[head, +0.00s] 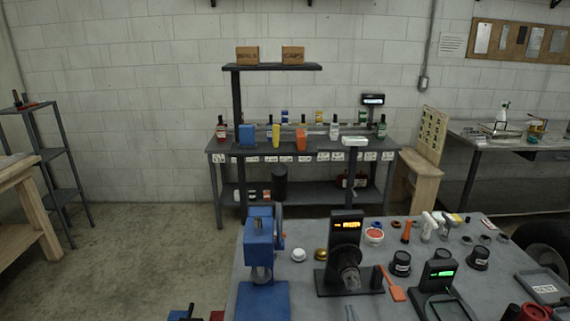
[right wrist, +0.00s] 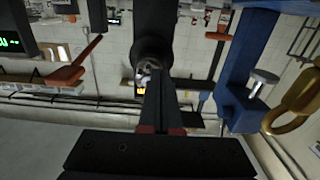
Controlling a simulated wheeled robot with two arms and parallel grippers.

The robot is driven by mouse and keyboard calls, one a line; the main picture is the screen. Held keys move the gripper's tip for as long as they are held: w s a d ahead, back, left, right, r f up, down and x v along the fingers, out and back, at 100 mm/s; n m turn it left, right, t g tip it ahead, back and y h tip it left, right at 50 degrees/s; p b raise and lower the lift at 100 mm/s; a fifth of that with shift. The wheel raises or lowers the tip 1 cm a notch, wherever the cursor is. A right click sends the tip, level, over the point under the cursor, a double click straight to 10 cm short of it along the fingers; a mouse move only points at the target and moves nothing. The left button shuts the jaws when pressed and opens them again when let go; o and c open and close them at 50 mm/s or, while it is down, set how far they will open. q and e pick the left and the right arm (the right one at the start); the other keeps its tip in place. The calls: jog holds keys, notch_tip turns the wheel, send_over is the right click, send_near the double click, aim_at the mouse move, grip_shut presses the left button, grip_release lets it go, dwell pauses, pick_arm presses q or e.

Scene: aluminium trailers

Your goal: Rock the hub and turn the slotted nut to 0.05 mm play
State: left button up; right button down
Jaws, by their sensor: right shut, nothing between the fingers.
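The hub (head: 349,278) is a dark grey round part on a black stand (head: 326,281) with a lit orange display (head: 351,225), near the front of the grey bench. In the right wrist view the hub end (right wrist: 147,72) shows just beyond my fingers. My right gripper (right wrist: 158,88) is shut with nothing between its fingers, and its tips point at the hub. Whether they touch it I cannot tell. The slotted nut is too small or hidden to make out. The display's digits are too blurred to read. I do not make out my left gripper.
A blue press (head: 260,248) stands left of the hub. An orange tool (head: 392,285) lies to its right, beside a black stand with a green display (head: 440,274). Several small parts crowd the bench (head: 312,230) behind. A shelved workbench (head: 222,152) stands at the wall.

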jog(key=shift+s, duration=0.75)
jog(key=m+b, duration=0.1)
jog(key=m, duration=0.2)
jog(key=f+m+b, duration=0.1)
jog(key=m, duration=0.2)
jog(key=f+m+h+b, duration=0.1)
jog(key=m, duration=0.2)
jog(key=shift+s+a+g, duration=0.3)
jog(key=shift+a+g, duration=0.1)
jog(key=m, duration=0.1)
jog(key=m+b, duration=0.1)
jog(key=shift+a+r+m, duration=0.1)
jog(key=shift+a+m, duration=0.1)
jog(key=shift+m, duration=0.2)
jog(key=w+r+m+y+b, duration=0.1)
jog(key=w+r+m, duration=0.2)
jog(key=w+m, duration=0.3)
jog(key=shift+w+a+r+t+b, duration=0.3)
jog(key=shift+a+r+t+b, duration=0.05)
jog(key=shift+r+t+b, duration=0.05)
